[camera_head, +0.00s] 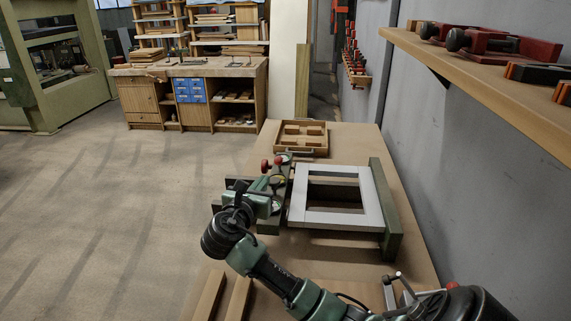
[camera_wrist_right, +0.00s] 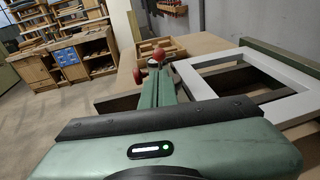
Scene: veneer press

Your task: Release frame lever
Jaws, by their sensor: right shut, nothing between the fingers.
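A white frame (camera_head: 338,199) lies flat on the bench, held between dark green bars of a clamping jig (camera_head: 386,213). At the jig's left end, red ball knobs (camera_head: 266,165) stand up beside my right gripper; the lever parts beneath are partly hidden by it. In the right wrist view, one red knob (camera_wrist_right: 158,54) shows just beyond the fingertips and another (camera_wrist_right: 138,76) shows to their left. My right gripper (camera_head: 274,181) is shut and empty, close to the knobs; I cannot tell whether it touches one. The frame also shows at the right of the wrist view (camera_wrist_right: 207,78). My left gripper is not in view.
An open wooden box (camera_head: 301,150) stands on the bench (camera_head: 345,140) behind the jig. Wooden strips (camera_head: 238,298) lie near the front. A wall shelf (camera_head: 480,82) with red clamps overhangs on the right. Open floor (camera_head: 110,210) lies to the left.

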